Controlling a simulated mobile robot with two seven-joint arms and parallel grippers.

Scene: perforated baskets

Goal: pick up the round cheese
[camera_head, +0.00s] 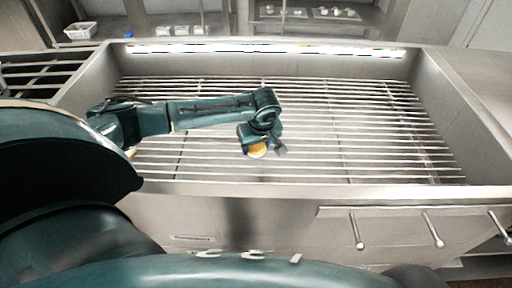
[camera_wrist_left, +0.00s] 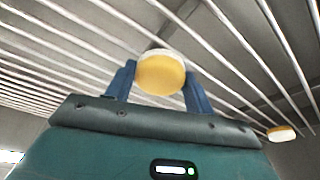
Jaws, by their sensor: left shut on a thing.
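The round cheese (camera_wrist_left: 160,74), yellow with a paler top edge, sits between the two blue fingers of my left gripper (camera_wrist_left: 158,88) in the left wrist view. The gripper is shut on it. In the head view my left gripper (camera_head: 259,145) is over the middle of the metal grate, and part of the yellow cheese (camera_head: 257,151) shows at its tip. Whether the cheese touches the bars is hard to tell. My right gripper is in neither view.
The steel basin has a floor of parallel bars (camera_head: 350,120) and raised walls. A second yellow-and-white piece (camera_wrist_left: 281,133) lies at the right of the wrist view. A white basket (camera_head: 80,31) stands at the back left. The grate's right side is clear.

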